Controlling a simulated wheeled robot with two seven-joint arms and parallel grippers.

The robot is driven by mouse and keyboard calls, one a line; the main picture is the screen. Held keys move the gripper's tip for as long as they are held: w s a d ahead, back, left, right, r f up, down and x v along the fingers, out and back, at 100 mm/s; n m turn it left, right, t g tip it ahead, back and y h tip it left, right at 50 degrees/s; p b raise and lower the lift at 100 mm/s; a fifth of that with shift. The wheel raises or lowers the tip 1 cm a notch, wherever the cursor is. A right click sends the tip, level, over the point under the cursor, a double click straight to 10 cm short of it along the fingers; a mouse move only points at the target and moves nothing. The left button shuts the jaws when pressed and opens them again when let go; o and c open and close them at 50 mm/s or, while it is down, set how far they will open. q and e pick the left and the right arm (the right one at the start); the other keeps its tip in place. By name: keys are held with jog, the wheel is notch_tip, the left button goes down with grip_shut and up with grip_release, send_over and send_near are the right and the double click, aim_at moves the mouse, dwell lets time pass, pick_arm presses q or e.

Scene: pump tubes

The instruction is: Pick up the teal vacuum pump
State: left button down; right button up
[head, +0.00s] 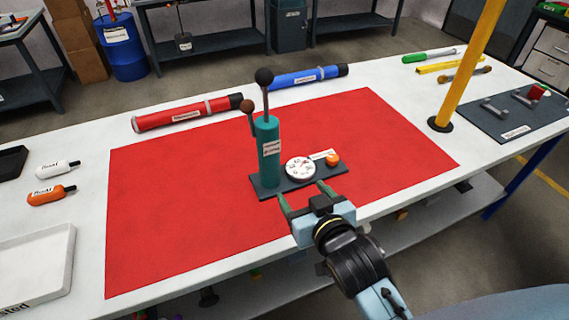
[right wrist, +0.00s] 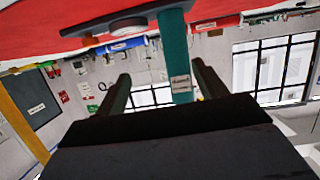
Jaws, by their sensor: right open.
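The teal vacuum pump (head: 268,155) stands upright on a dark base plate on the red mat (head: 180,200). It has a label, a thin rod with a black knob on top and a brown ball beside it. A white gauge and an orange knob sit on the same base. My right gripper (head: 305,194) is open and empty in front of the pump, low over the mat's near part. In the right wrist view the pump's teal cylinder (right wrist: 175,55) shows beyond and between the open fingers (right wrist: 160,85). My left gripper is not in view.
A red tube (head: 185,113) and a blue tube (head: 305,77) lie behind the mat. A yellow post (head: 465,65) rises at the right, near a dark tool plate (head: 515,115). Two small bottles and a white tray (head: 35,262) are at the left. The mat's left half is clear.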

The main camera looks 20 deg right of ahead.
aim_at(273, 144)
jog(key=w+a+r+t, duration=0.1)
jog(key=w, duration=0.2)
jog(key=w+r+t, duration=0.1)
jog(key=w+r, duration=0.1)
jog(key=w, duration=0.1)
jog(key=w+a+r+t, duration=0.1)
jog(key=w+r, duration=0.1)
jog(key=w, duration=0.2)
jog(key=shift+a+r+y+b, duration=0.25)
jog(key=shift+a+y+b, duration=0.05)
jog(key=shift+b, duration=0.05)
jog(key=w, duration=0.2)
jog(key=w+f+b, duration=0.1)
jog(key=w, duration=0.1)
jog(key=shift+w+a, duration=0.2)
jog(key=shift+w, duration=0.55)
jog(key=shift+r, duration=0.1)
jog(key=c, duration=1.5)
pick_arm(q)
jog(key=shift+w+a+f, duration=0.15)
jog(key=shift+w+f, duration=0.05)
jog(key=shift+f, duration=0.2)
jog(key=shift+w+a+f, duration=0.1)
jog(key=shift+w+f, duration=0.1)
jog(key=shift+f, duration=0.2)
pick_arm(e)
grip_shut()
